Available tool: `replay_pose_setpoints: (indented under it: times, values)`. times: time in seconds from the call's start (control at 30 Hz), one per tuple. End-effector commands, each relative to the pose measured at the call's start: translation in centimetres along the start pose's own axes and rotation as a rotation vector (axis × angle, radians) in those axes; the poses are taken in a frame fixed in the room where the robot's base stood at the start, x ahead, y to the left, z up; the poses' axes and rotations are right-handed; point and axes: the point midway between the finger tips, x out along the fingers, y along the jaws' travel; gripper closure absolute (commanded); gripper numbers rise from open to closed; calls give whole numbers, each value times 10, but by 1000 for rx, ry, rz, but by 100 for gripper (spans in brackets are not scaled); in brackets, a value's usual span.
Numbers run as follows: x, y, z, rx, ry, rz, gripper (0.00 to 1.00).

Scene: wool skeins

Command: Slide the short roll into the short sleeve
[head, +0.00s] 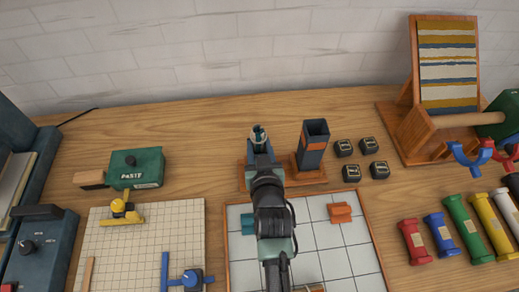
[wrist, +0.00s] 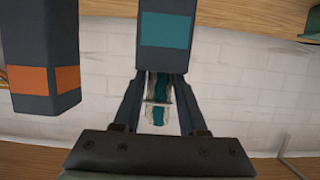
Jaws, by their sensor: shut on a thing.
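The short roll (wrist: 159,100), white and teal, is between the fingers of my gripper (wrist: 160,80), which is shut on it. In the head view the roll's teal and white end (head: 258,133) shows above my gripper (head: 260,148). The short sleeve (wrist: 150,58), dark with a teal label, is straight ahead of the fingers in the wrist view. The roll lines up with its mouth; how far it is inside is hidden. In the head view my arm covers most of this sleeve.
A taller dark sleeve (head: 312,145) with an orange label stands close to the right on the wooden base (head: 310,178); it also shows in the wrist view (wrist: 40,45). Several small black boxes (head: 344,148) lie right of it. A tiled board (head: 345,240) lies in front.

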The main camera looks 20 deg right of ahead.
Motion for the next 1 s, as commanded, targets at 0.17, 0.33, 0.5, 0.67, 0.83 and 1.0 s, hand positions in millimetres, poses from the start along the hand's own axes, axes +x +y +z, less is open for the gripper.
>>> replay_pose_setpoints:
  times: [0.17, 0.33, 0.5, 0.67, 0.83, 1.0]
  values:
    - [0, 0, 34, -2, -72, -2, 100]
    - [0, 0, 34, -2, -72, -1, 53]
    - [0, 1, 35, -3, -72, -1, 24]
    - [-8, 1, 33, -3, -67, 0, 24]
    - [-33, 0, 29, -3, -57, 0, 24]
    - [-65, 1, 23, -3, -42, 1, 24]
